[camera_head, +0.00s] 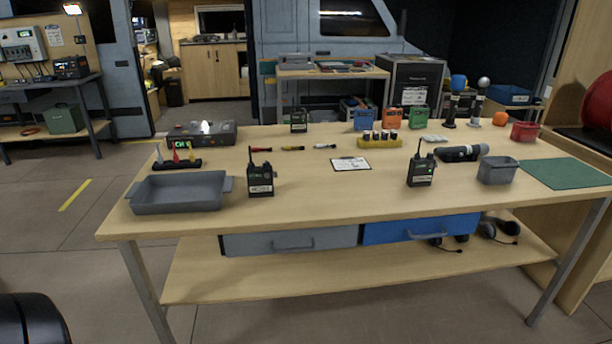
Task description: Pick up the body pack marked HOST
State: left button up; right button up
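Three black body packs with stub antennas stand upright on the wooden workbench (330,205). One black pack (261,181) is left of centre near the front, right of the grey tray. A second black pack (421,170) stands right of centre, left of a small grey bin. A third black pack (299,122) stands at the back, left of centre. The front two carry pale labels low on their faces, too small to read, so I cannot tell which is marked HOST. Neither of my grippers shows in this view.
The grey tray (180,192) sits at the front left, the grey bin (497,171) and green mat (568,173) at the right. A clipboard card (351,164) lies mid-bench. Behind are markers, a yellow holder (379,143), coloured boxes and microphones. The front middle is clear.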

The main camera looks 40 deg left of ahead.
aim_at(258, 186)
jog(key=i, duration=0.85)
jog(key=u, duration=0.55)
